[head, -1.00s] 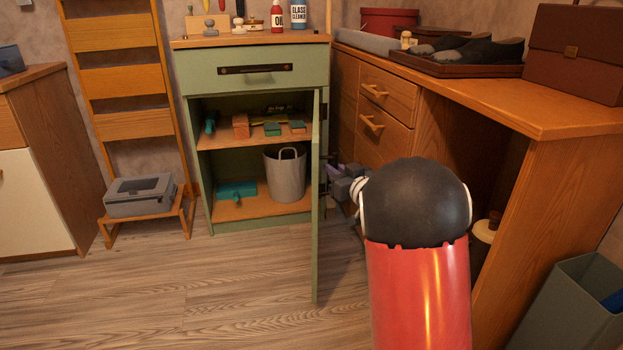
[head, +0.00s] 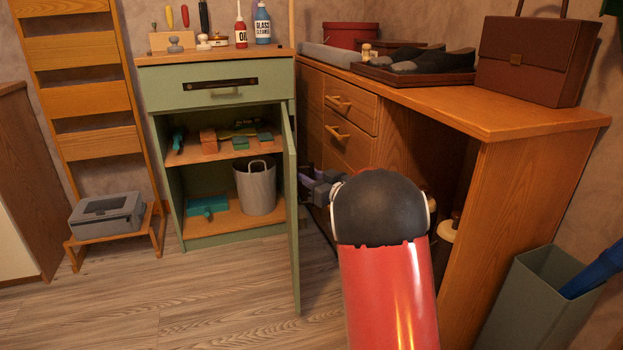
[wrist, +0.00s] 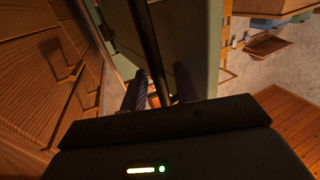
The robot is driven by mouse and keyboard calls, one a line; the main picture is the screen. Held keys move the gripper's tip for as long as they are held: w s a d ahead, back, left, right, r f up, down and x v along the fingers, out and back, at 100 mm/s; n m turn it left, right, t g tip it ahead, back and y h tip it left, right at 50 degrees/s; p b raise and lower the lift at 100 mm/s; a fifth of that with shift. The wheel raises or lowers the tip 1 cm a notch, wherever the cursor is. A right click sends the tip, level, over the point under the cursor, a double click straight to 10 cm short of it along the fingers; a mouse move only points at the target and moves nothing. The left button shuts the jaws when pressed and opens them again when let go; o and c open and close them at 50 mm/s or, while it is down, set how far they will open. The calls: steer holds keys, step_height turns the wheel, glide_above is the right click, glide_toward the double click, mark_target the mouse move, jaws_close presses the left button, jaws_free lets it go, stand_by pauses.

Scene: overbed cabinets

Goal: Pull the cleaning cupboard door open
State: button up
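The cleaning cupboard (head: 222,242) is a green cabinet with one drawer above an open compartment. Its green door (head: 292,220) stands wide open, seen nearly edge-on in the head view. The door's face also shows in the wrist view (wrist: 203,50). My gripper (head: 318,186) is on the right, outer side of the door, partly hidden behind my arm. In the wrist view, my gripper's two dark fingers (wrist: 159,88) stand apart. A long dark bar, which looks like the door handle (wrist: 147,40), runs between them. Gaps show beside the bar.
A wooden desk with drawers (head: 350,108) stands close on the right of my gripper. The compartment holds a grey bucket (head: 256,188), brushes and sponges. A step rack with a grey box (head: 107,216) stands at left. The floor (head: 200,300) before the cupboard is clear.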

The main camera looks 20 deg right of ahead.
steer(key=shift+s, duration=0.15)
steer(key=v, duration=0.7)
steer(key=shift+s+p, duration=0.25)
steer(key=shift+p, duration=0.05)
steer(key=shift+d, duration=0.1)
